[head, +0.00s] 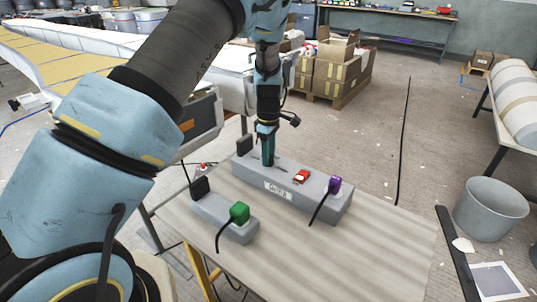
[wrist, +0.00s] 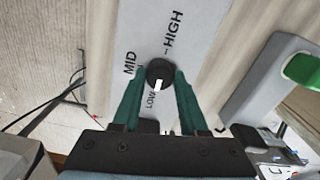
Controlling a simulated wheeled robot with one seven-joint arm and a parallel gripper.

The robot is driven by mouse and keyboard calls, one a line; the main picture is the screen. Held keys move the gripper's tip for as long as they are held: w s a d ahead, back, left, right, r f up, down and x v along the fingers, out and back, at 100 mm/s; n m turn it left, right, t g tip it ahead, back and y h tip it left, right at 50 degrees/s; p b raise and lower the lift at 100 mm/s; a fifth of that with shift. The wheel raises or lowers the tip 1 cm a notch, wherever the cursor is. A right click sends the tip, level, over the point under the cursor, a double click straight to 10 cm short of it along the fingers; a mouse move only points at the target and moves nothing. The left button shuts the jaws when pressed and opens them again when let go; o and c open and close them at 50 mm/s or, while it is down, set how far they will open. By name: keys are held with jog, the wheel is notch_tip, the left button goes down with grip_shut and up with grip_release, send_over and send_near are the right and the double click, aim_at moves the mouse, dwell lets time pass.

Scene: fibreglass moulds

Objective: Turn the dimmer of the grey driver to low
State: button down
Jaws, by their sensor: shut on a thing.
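The grey driver (head: 318,200) is a long box on the table, with a white label, a red switch and a purple plug. My gripper (head: 268,163) reaches down onto its left part. In the wrist view, the black dimmer knob (wrist: 160,73) sits on the grey driver's face (wrist: 150,30) between the green fingers of my gripper (wrist: 160,79), which is shut on it. The knob's white pointer aims down toward the LOW mark. The MID mark is to the left and HIGH is above right. In the head view my fingers hide the knob.
A smaller grey box (head: 212,215) with a green plug (head: 239,212) stands in front of the driver. The wooden table (head: 340,255) is clear to the right. A grey bin (head: 490,210) and cardboard boxes (head: 330,75) stand on the floor beyond.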

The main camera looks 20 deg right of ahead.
jog(key=shift+c, duration=2.2)
grip_release()
notch_tip(320, 180, up, 11)
jog(key=b, duration=0.2)
jog(key=shift+a+f, duration=0.1)
